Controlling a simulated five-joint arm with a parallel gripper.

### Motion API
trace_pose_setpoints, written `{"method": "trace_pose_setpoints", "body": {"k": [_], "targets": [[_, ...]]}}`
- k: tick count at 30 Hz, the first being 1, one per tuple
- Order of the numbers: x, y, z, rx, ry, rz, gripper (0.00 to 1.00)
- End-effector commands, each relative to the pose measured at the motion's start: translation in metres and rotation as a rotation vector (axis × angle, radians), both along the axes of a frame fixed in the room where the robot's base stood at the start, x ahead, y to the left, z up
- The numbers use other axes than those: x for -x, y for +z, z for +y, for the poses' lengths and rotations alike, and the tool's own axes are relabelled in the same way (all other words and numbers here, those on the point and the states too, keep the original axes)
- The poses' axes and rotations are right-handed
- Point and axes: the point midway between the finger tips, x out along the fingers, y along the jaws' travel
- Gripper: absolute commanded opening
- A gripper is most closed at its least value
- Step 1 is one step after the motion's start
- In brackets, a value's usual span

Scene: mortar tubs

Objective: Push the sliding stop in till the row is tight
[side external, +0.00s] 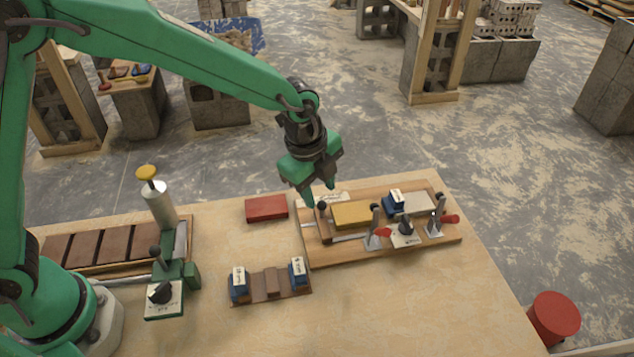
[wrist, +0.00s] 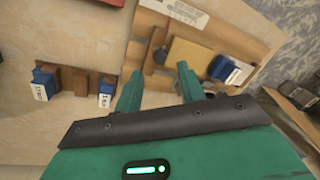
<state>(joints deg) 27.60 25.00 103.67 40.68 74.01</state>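The sliding stop (side external: 325,228) is a brown wooden bar with a dark knob at the left end of a wooden board (side external: 345,256). It stands beside a yellow block (side external: 352,214); I cannot tell if they touch. To the right of the yellow block, the row has a blue block with a white label (side external: 392,206) and a pale block (side external: 418,203). My gripper (side external: 319,196) points down just above the stop's knob, fingers apart and nothing between them. In the wrist view the stop (wrist: 153,48) and yellow block (wrist: 190,54) show beyond the open fingers.
Two clamps with red handles (side external: 383,232) (side external: 450,219) and a black knob on a pale plate (side external: 405,236) line the board's front. A red block (side external: 266,208) lies left of the board. A small rack (side external: 268,297) with blue end blocks stands front left.

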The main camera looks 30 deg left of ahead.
Motion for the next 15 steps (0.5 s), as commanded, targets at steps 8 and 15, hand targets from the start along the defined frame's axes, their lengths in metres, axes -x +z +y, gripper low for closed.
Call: {"method": "trace_pose_setpoints", "body": {"k": [8,15], "targets": [[-0.006,-0.034,-0.001,-0.003,0.001,0.004,0.4],[-0.01,-0.054,-0.002,-0.001,0.001,0.001,0.4]]}}
